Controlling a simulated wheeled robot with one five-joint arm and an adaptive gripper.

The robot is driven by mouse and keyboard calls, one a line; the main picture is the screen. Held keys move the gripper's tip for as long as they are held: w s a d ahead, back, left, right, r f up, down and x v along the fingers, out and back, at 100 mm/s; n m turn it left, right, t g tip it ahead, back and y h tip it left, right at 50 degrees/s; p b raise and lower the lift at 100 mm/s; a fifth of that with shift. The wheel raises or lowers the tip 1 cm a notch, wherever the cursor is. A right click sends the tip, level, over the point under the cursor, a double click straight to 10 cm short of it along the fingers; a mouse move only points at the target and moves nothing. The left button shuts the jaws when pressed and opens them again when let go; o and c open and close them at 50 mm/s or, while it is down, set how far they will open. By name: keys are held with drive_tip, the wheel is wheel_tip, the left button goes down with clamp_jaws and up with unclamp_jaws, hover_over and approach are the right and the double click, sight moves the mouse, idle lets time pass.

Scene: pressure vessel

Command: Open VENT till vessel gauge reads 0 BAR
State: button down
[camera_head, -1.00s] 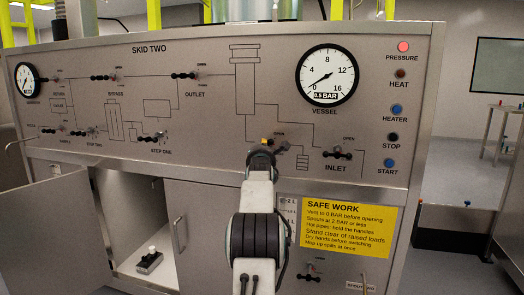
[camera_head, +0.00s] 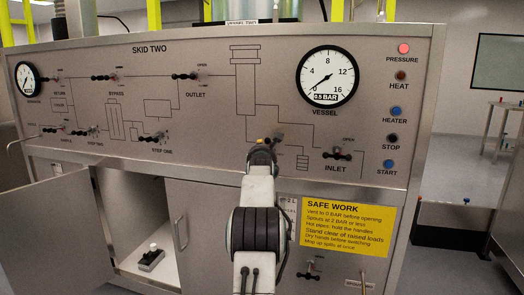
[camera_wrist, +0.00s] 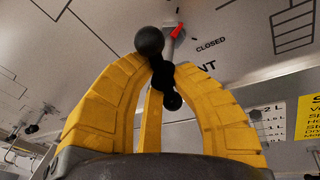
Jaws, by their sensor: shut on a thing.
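The VENT valve handle (camera_wrist: 157,72) is a black bar with round knobs, in the middle of the wrist view. A red pointer (camera_wrist: 177,31) shows behind it, near the word CLOSED. My gripper's yellow fingers (camera_wrist: 160,68) are shut around the handle. In the head view my gripper (camera_head: 264,143) is at the panel, left of INLET, and mostly hides the valve. The round white vessel gauge (camera_head: 328,75) has its needle low, near 0. Its small readout looks like 0.5 BAR, but is blurred.
The INLET valve (camera_head: 337,155) is just right of my gripper. The OUTLET valve (camera_head: 184,76) is up and left. A yellow SAFE WORK sign (camera_head: 347,226) is below. A cabinet door (camera_head: 58,232) stands open at lower left. The pressure lamp (camera_head: 404,48) is lit red.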

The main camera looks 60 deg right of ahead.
drive_tip(key=shift+s+r, duration=0.1)
drive_tip(key=shift+r, duration=0.05)
drive_tip(key=c, duration=1)
unclamp_jaws()
drive_tip(key=shift+a, duration=0.1)
drive_tip(key=shift+v, duration=5.85)
drive_tip(key=shift+s, duration=0.1)
